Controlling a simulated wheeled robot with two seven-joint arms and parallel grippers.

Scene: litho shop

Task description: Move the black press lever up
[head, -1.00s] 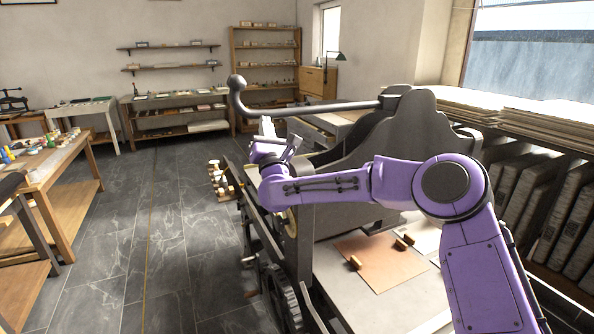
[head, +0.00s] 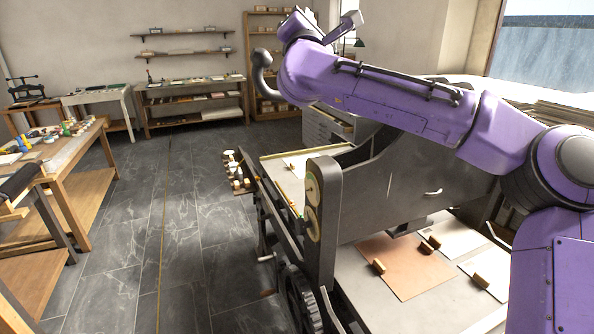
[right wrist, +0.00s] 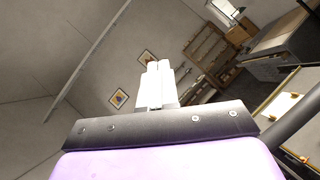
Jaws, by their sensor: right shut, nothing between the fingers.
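The black press lever (head: 262,58) shows in the head view as a round knob and a short curved neck. The rest of its bar is hidden behind my right arm. My right gripper (head: 347,27) is above and right of the knob in the picture, apart from it. Its pale fingers (right wrist: 158,84) are shut together and empty in the right wrist view. A dark bar (right wrist: 297,118) crosses the right edge of that view; I cannot tell if it is the lever. The grey press body (head: 400,185) stands below my arm. My left gripper is not in view.
The press bed holds a copper-coloured sheet (head: 398,268) with small wooden-handled blocks. A dark upright frame (head: 322,240) and gear wheel (head: 298,300) are at the press's front. A wooden table (head: 70,160) stands left; the tiled floor (head: 190,230) between is clear.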

